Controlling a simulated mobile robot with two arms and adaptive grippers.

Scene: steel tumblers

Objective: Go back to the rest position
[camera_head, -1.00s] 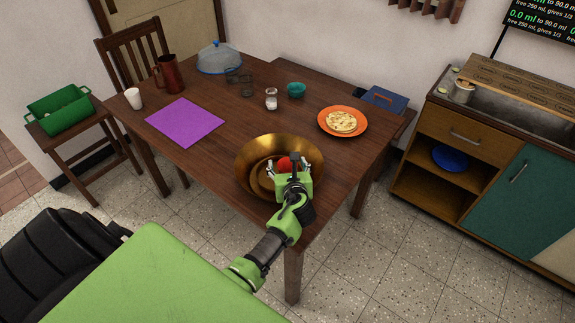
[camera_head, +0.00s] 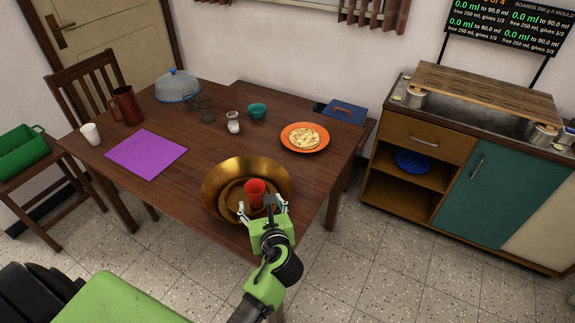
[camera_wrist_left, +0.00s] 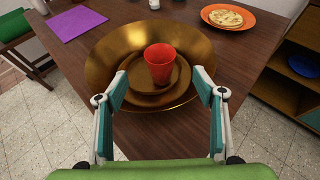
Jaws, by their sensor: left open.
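My left gripper (camera_head: 263,212) is open and empty at the near edge of the wooden table, just in front of a large brass bowl (camera_head: 217,177). In the left wrist view its two fingers (camera_wrist_left: 160,88) are spread wide, with the near rim of the bowl (camera_wrist_left: 104,62) between them. A red cup (camera_head: 256,190) stands upright inside the bowl, on a smaller brass dish. The red cup (camera_wrist_left: 158,66) is beyond the fingertips and apart from them. My right gripper is in neither view.
The table (camera_head: 200,152) also holds a purple mat (camera_head: 146,154), an orange plate (camera_head: 322,146) with flatbread, a white cup (camera_head: 91,134), a brown pitcher (camera_head: 126,106) and a small jar (camera_head: 233,122). A cabinet (camera_head: 455,160) stands right. Speckled floor (camera_head: 375,260) is free between.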

